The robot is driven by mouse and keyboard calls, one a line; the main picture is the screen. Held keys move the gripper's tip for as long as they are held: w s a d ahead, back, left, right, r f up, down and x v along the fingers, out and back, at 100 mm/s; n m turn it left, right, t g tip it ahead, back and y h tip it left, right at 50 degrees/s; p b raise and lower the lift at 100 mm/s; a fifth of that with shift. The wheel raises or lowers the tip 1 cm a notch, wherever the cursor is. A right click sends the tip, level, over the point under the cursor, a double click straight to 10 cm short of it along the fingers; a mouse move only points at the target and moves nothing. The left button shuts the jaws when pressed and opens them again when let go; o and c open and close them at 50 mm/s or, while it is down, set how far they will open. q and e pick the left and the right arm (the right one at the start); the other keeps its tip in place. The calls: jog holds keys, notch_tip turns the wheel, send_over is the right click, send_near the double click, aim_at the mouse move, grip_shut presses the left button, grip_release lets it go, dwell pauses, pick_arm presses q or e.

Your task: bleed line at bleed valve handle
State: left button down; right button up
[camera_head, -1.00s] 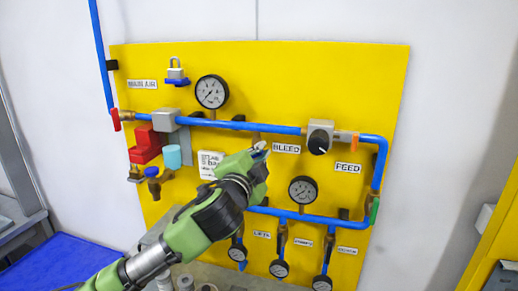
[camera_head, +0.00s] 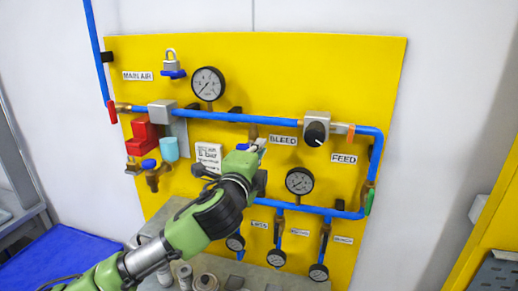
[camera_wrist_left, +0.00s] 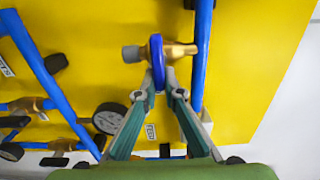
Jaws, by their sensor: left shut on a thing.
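The bleed valve is a brass fitting on the yellow panel, under the upper blue pipe and beside the BLEED label (camera_head: 283,140). Its blue handle (camera_wrist_left: 157,48) shows edge-on as a thin disc in the left wrist view, in front of the brass body (camera_wrist_left: 180,50). My left gripper (camera_wrist_left: 160,80) is shut on the lower edge of this handle, one fingertip on each side. In the head view my left gripper (camera_head: 256,151) reaches up from the lower left and hides most of the valve and handle. My right gripper is not in view.
The upper blue pipe (camera_head: 220,117) runs just above my gripper. A pressure gauge (camera_head: 299,181) sits close at its right, and a white sign (camera_head: 208,155) at its left. A grey bench (camera_head: 255,275) with several fittings lies below.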

pick_arm(q)
jog(key=shift+f, duration=0.1)
jog(key=c, duration=2.1)
grip_release()
jog(key=shift+c, duration=0.2)
jog(key=v, duration=1.2)
